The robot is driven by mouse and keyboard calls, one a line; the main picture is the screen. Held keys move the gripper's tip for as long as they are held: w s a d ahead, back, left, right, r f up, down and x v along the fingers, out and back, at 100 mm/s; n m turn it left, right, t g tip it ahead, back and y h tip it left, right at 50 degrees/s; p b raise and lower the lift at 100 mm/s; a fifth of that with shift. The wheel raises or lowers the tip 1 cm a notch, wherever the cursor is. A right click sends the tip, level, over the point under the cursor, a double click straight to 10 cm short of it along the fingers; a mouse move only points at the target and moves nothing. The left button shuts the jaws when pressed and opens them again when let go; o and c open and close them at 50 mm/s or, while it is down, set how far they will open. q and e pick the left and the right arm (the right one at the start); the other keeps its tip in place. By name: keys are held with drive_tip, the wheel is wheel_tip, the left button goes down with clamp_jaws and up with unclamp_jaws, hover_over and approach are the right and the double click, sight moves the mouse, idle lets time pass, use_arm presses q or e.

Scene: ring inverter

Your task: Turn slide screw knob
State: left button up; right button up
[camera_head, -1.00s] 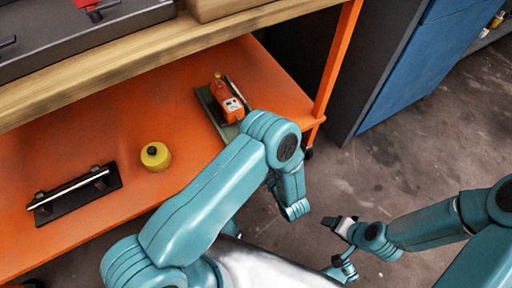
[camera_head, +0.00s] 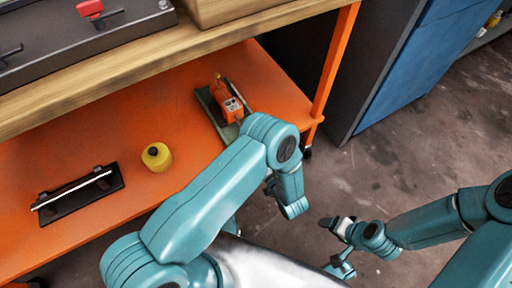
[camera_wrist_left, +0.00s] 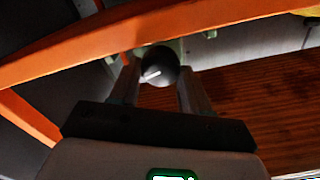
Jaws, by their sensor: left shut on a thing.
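In the left wrist view a dark round knob (camera_wrist_left: 158,66) with a pale line on its face sits between the two fingers of my left gripper (camera_wrist_left: 157,72), which is shut on it. A pale green part shows just behind the knob. In the head view an orange tool-like unit (camera_head: 228,102) lies on a green base (camera_head: 211,103) on the orange shelf. My left forearm covers the near end of that base, and my left gripper and the knob are hidden there. My right gripper (camera_head: 336,222) is over the floor, away from the shelf; its opening is unclear.
An orange post (camera_head: 337,65) and a blue cabinet (camera_head: 412,80) stand right. The floor at right is clear.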

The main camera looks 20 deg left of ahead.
use_arm(q)
drive_tip(key=shift+a, duration=0.1)
idle(0.3)
drive_tip(key=o, duration=1.1)
drive_tip(key=shift+c, duration=0.2)
